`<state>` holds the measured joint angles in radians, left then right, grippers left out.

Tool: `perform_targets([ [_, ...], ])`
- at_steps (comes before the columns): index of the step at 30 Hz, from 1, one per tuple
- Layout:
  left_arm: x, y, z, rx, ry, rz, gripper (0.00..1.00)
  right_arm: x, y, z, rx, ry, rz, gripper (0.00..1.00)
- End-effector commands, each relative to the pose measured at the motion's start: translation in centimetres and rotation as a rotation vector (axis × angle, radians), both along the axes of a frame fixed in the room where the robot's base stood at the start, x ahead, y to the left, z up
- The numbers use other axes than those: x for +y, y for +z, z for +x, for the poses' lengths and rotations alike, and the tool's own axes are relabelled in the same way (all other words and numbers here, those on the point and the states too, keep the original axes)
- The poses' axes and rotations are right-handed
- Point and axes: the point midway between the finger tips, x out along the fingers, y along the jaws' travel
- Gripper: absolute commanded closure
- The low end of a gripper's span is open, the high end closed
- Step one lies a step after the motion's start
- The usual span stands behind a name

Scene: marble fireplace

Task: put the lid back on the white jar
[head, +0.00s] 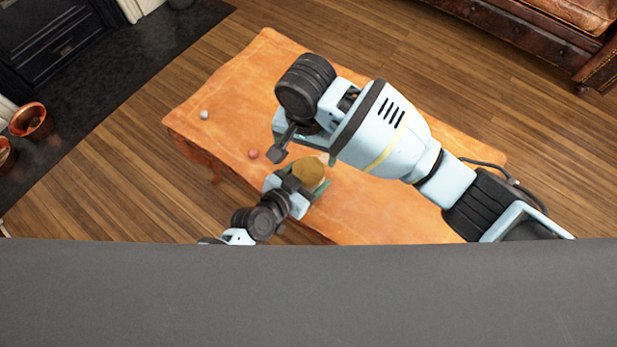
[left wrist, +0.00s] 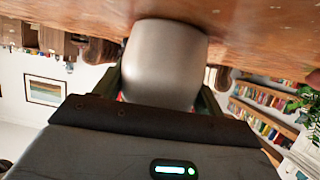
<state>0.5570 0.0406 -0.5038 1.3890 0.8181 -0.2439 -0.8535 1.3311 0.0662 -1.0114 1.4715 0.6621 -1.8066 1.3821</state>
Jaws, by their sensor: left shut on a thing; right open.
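The white jar shows in the left wrist view (left wrist: 165,62) as a pale grey, rounded body between my left fingers, close to the table. In the head view a round brown top (head: 309,172) shows at my left gripper (head: 299,186), which is shut on the jar. I cannot tell whether this brown disc is the lid or the jar's open top. My right gripper (head: 303,157) is open above and just behind the jar, partly hidden by its own wrist. No separate lid can be made out.
The orange-brown table (head: 400,215) has bare room at its front right and far left. A small reddish ball (head: 253,154) and a small pale ball (head: 204,115) lie on its left half. Copper pots (head: 30,121) stand by the hearth; a leather sofa (head: 540,35) is at back right.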

Motion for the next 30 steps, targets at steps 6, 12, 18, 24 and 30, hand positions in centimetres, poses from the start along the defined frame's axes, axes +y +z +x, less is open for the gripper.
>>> perform_targets([
  [6, 0.01, -0.01, -0.01, 0.000, 0.000, 0.000, 0.94, 0.48, 0.27, 0.11, -0.015, 0.405, -0.001, 0.11],
  [12, 0.01, -0.01, -0.01, 0.000, 0.000, 0.000, 0.94, 0.76, 0.40, 0.11, -0.025, 0.774, -0.007, 0.11],
  [18, 0.02, -0.01, -0.01, 0.000, 0.000, 0.000, 0.94, 0.94, 0.42, 0.06, -0.031, 1.142, -0.013, 0.11],
  [24, 0.02, -0.01, -0.01, 0.000, 0.000, 0.000, 0.94, 0.92, 0.37, 0.03, -0.032, 1.502, -0.020, 0.11],
  [30, 0.02, -0.02, -0.01, 0.001, 0.000, 0.001, 0.94, 0.80, 0.30, 0.00, -0.030, 1.861, -0.027, 0.11],
])
